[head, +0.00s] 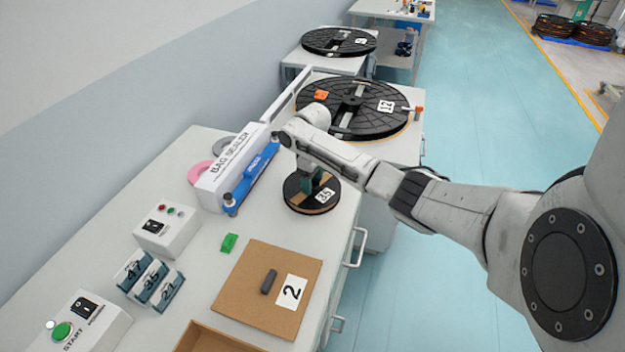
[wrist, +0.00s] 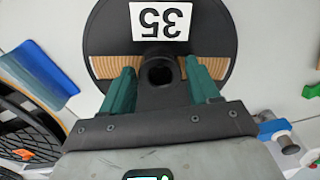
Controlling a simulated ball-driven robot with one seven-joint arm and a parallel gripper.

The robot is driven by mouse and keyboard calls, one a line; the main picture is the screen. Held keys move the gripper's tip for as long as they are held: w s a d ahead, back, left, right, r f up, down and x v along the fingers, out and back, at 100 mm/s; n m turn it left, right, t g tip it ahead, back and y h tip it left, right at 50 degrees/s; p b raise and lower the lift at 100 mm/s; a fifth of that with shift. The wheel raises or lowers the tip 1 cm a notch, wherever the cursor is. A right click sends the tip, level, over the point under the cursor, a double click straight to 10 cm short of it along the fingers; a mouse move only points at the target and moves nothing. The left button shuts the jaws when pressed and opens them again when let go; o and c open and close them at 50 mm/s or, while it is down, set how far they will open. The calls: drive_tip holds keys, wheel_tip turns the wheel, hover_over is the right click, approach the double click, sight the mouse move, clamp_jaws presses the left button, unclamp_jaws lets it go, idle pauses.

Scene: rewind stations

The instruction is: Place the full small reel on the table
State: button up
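The small reel (head: 297,199), black with tan windings and a white "35" label, is at the right edge of the white table (head: 195,250), beyond the cardboard. It looks flat, on the table or very close above it; I cannot tell whether a gap remains. My gripper (head: 313,181) points down over the reel's middle. In the wrist view the small reel (wrist: 160,55) fills the top centre. The gripper hides part of the reel in the head view.
A bag sealer (head: 237,165) stands close left of the reel, with pink and grey rolls behind. A large reel (head: 372,92) marked 12 lies beyond.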

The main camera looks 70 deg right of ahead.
drive_tip(key=shift+o, duration=1.1)
wheel_tip(320, 180, up, 12)
drive_tip(key=b, duration=0.1)
drive_tip(key=shift+r, duration=0.15)
